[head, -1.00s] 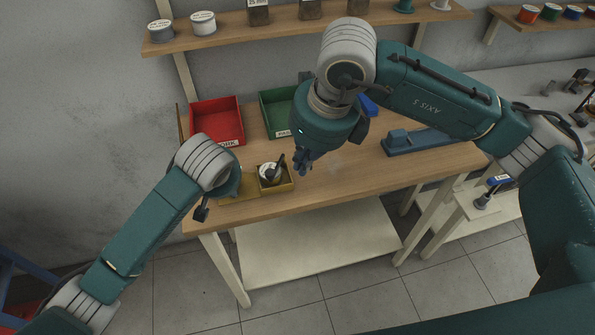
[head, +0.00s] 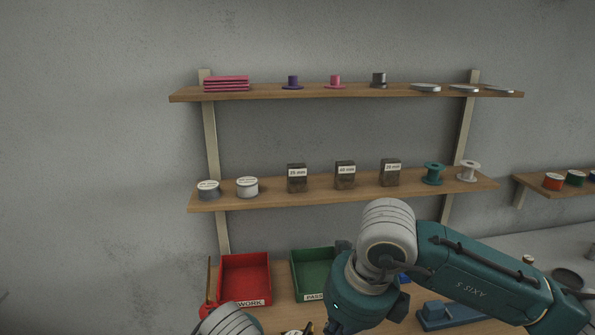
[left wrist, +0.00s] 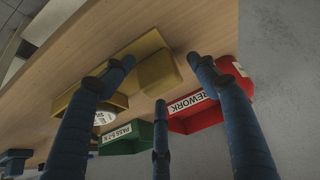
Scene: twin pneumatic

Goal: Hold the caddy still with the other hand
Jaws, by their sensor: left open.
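The yellow caddy (left wrist: 148,47) shows in the left wrist view, lying on the wooden bench top. One part holds a round item with a white label (left wrist: 104,117), partly behind a finger. My left gripper (left wrist: 161,76) is open, its blue fingers spread, with part of the caddy seen between the upper two fingertips. I cannot tell whether any finger touches it. In the head view the caddy is mostly below the frame. My right arm reaches in from the right there, its wrist (head: 362,290) at the bottom edge and its fingers mostly cut off.
A red REWORK bin (head: 245,277) and a green PASS bin (head: 313,272) stand at the back of the bench. A blue device (head: 448,314) sits at right. Two wall shelves (head: 345,190) hold spools, labelled blocks and small parts.

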